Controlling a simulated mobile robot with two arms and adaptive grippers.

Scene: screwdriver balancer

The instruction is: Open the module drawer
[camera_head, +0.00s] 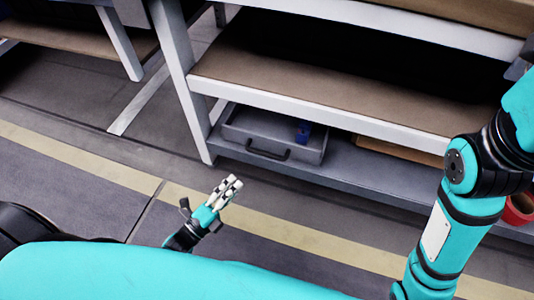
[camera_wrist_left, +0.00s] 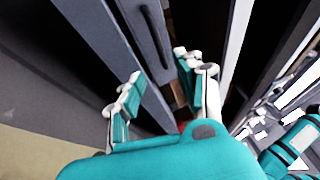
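The grey module drawer (camera_head: 240,139) sits on the low shelf of the workbench in the head view, with a dark bar handle (camera_head: 268,154) on its front. A blue piece (camera_head: 303,131) shows at its right part. My left gripper (camera_head: 231,184) is in front of the drawer, lower and left of the handle, apart from it. In the left wrist view, my left gripper (camera_wrist_left: 157,67) has its fingers spread with nothing between them. The handle (camera_wrist_left: 157,35) shows beyond the fingertips on the grey drawer front. My right gripper is not in view; my right arm shows at the right.
The white bench leg (camera_head: 185,80) stands left of the drawer. A brown middle shelf (camera_head: 320,95) with a white edge lies above it. The low grey shelf (camera_head: 370,180) continues right toward a red round container (camera_head: 518,208). The floor in front, with a yellow stripe (camera_head: 290,232), is clear.

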